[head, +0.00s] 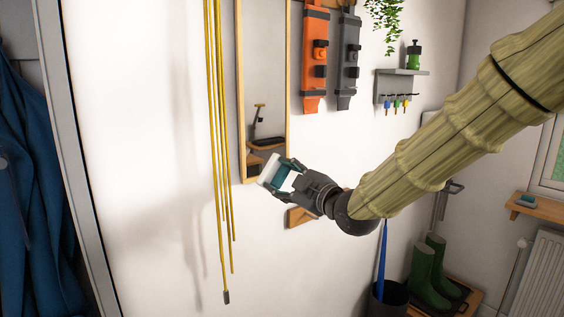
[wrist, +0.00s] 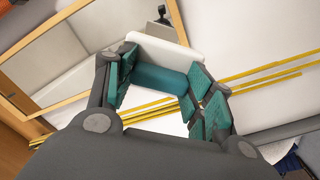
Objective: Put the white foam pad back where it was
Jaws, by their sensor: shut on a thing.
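The white foam pad (head: 269,168) is between the fingertips of my gripper (head: 283,175), in front of the lower end of the wall mirror. In the wrist view its white edge (wrist: 165,50) sticks out beyond the fingers, with a teal body (wrist: 161,79) behind it. The teal-padded fingers of my gripper (wrist: 160,86) are shut on its two sides. The pad is held in the air. I cannot tell whether it touches the mirror or the wall.
The wood-framed mirror (head: 266,75) hangs behind the gripper, and yellow cords (head: 218,120) hang to its left. A small wooden ledge (head: 299,217) is partly hidden below the gripper. A bin (head: 388,300) and green boots (head: 427,278) stand lower right.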

